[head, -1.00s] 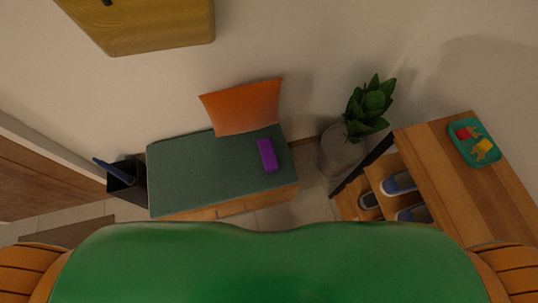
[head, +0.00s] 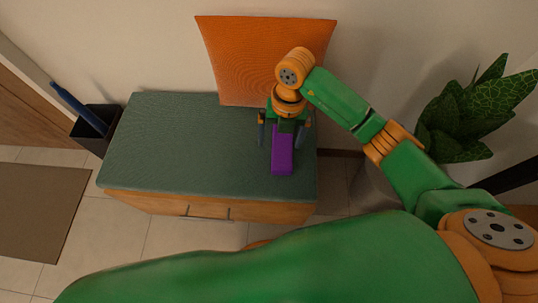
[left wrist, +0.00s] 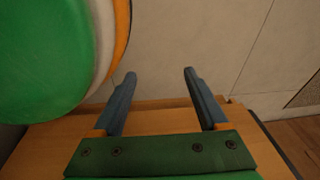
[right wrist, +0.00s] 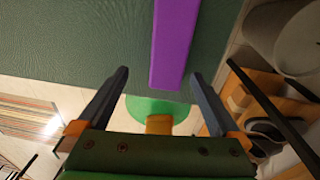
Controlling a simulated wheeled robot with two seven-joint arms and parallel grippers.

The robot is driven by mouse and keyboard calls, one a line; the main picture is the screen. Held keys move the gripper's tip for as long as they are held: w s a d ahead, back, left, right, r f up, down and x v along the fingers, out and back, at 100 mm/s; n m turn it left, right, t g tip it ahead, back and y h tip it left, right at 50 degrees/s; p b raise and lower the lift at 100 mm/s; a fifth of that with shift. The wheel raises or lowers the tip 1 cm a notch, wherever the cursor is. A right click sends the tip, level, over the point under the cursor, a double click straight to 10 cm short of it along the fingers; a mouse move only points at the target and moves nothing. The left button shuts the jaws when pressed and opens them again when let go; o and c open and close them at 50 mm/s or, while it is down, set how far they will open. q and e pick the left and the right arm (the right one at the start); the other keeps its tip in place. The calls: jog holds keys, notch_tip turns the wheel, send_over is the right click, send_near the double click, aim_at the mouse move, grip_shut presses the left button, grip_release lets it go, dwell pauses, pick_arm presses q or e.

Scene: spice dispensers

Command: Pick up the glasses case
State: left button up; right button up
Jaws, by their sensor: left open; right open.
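The glasses case is a purple oblong box (head: 282,158) lying on the bench's green cushion, near its right end. My right gripper (head: 281,137) is above the case in the head view, open, with one finger to each side of it. In the right wrist view the case (right wrist: 174,45) extends from the top edge down between the open fingers (right wrist: 159,75), nearer the right one. Its height above the case is hard to tell, and nothing is gripped. My left gripper (left wrist: 159,73) shows only in the left wrist view, open and empty.
An orange pillow (head: 262,55) leans on the wall behind the case, close to my right arm. A potted plant (head: 470,110) stands right of the bench. A black bin (head: 98,128) stands at its left. The left part of the cushion (head: 170,140) is bare.

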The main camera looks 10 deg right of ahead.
aim_at(282, 149)
jog(key=shift+w+d+f+t+h, duration=0.3)
jog(key=shift+w+d+h, duration=0.15)
jog(key=shift+d, duration=0.2)
jog(key=shift+s+f, duration=0.1)
jog(key=shift+f, duration=0.15)
notch_tip(282, 149, down, 5)
jog(key=shift+s+a+f+b, duration=0.15)
jog(key=shift+f+b, duration=0.05)
jog(key=shift+b, duration=0.65)
pick_arm(q)
jog(key=shift+w+d+f, duration=0.7)
jog(key=shift+w+d, duration=0.05)
jog(key=shift+w, duration=0.1)
pick_arm(e)
jog(key=c, duration=1.4)
